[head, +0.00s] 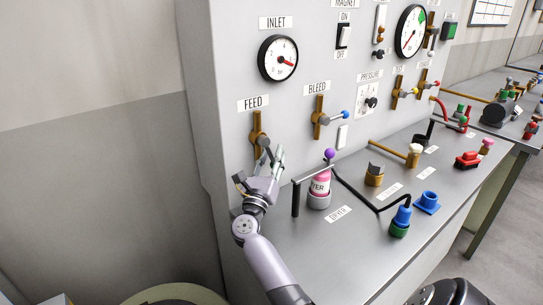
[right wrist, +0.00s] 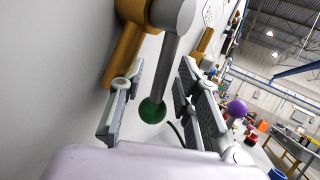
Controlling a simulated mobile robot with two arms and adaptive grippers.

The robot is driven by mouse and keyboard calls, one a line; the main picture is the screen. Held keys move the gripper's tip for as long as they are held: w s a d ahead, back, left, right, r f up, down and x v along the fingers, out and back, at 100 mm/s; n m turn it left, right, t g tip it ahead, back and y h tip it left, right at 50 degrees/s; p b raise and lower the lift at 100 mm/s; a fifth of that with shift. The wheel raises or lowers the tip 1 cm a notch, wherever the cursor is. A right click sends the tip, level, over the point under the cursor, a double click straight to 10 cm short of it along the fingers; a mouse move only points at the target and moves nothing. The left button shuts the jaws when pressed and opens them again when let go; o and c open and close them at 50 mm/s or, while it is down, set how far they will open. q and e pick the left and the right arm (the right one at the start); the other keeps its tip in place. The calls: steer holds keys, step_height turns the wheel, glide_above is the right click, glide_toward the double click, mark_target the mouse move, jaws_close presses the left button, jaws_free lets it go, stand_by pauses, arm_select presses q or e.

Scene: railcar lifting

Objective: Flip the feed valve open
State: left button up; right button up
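The feed valve (head: 257,125) is a brass fitting with a grey hub on the panel under the FEED label (head: 253,104). In the right wrist view its grey lever (right wrist: 172,60) hangs from the hub and ends in a green ball (right wrist: 152,111). My right gripper (head: 262,168) is at the lever's lower end. In the right wrist view my right gripper (right wrist: 160,112) is open, with one finger on each side of the green ball and visible gaps to it. In the head view the gripper hides the ball. My left gripper is not in view.
The bleed valve (head: 318,117), with a blue-tipped lever, is right of the feed valve. The inlet gauge (head: 278,58) is above.

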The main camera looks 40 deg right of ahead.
steer(key=shift+c, duration=0.6)
jaws_close()
